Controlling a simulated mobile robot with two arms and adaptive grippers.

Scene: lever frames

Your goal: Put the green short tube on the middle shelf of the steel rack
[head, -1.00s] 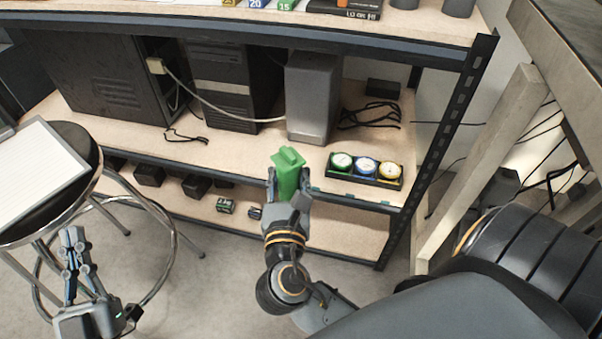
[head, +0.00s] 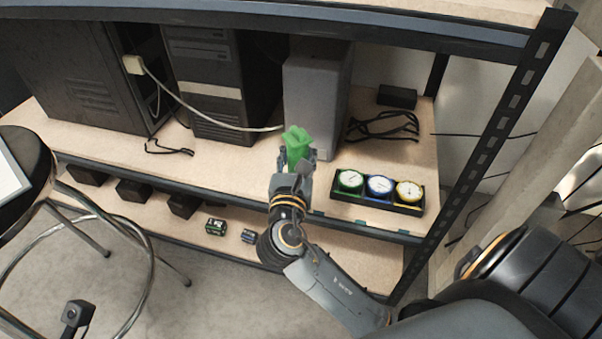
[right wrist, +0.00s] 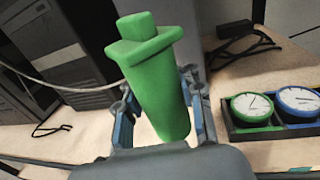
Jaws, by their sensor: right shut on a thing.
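The green short tube (head: 296,142) is upright and slightly tilted in my right gripper (head: 296,160). In the right wrist view the tube (right wrist: 155,90) stands between the two fingers (right wrist: 162,118), which are shut on its sides. The steel rack (head: 510,110) has a wooden middle shelf (head: 230,165), and the tube shows in front of it, over its front part. I cannot tell whether the tube touches the shelf.
On the middle shelf stand computer towers (head: 215,85), a grey box (head: 315,95), black cables (head: 385,127) and a tray of gauges (head: 378,190). Bare shelf lies left of the gauges. Batteries (head: 216,227) lie on the lower shelf. A stool (head: 25,160) is at left.

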